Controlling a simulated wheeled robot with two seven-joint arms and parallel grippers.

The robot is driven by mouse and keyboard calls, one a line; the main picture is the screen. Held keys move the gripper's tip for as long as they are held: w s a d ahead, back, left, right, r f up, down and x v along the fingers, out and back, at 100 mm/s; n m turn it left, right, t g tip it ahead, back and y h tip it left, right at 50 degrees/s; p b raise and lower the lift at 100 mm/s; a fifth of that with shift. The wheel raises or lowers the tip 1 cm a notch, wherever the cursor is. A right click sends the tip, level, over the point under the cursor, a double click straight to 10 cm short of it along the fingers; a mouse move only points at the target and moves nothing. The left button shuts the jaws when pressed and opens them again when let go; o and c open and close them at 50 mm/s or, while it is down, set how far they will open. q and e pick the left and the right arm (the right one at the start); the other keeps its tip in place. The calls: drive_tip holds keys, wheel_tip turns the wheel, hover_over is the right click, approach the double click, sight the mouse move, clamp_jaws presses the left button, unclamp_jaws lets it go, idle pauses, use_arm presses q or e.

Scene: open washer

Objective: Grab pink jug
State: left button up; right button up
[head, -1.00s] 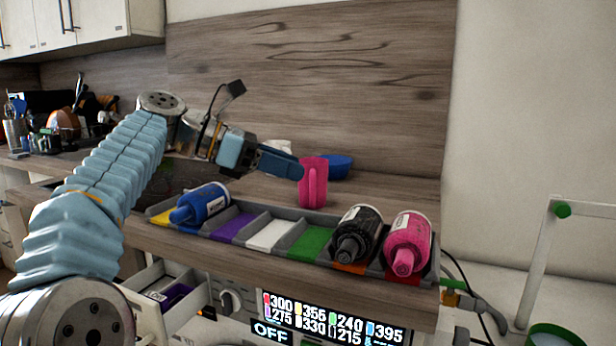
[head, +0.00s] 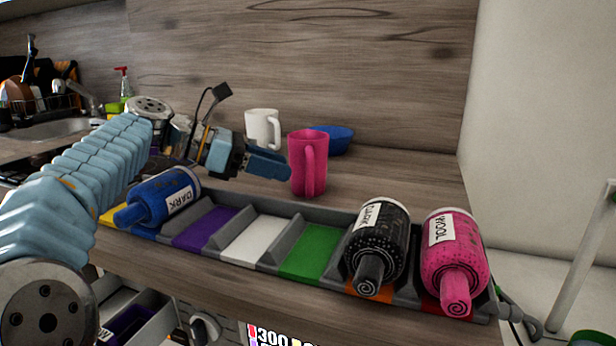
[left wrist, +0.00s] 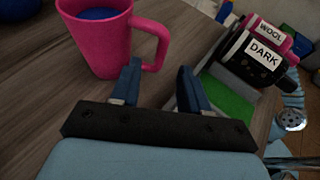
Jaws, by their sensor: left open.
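The pink jug (head: 306,163) stands upright on the wooden counter, behind the coloured tray, with its handle toward the camera. In the left wrist view the jug (left wrist: 95,42) is at the upper left, with its handle on its right side and something blue showing inside its rim. My left gripper (head: 287,170) is open and empty, just left of the jug in the head view. In the left wrist view its two fingers (left wrist: 158,85) point toward the handle, the left finger very close to it. I cannot tell whether they touch. My right gripper is not in view.
A divided tray (head: 325,211) in front of the jug holds a blue bottle (head: 160,198), a black bottle (head: 380,245) and a pink bottle (head: 452,258). A white mug (head: 261,129) and a blue bowl (head: 334,139) stand behind. Counter right of the jug is clear.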

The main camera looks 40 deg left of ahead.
sight(310, 195)
use_arm(q)
drive_tip(key=x, duration=0.7)
drive_tip(key=shift+d+r, duration=0.1)
drive_tip(key=shift+r, duration=0.05)
drive_tip(key=shift+c, duration=0.3)
clamp_jaws()
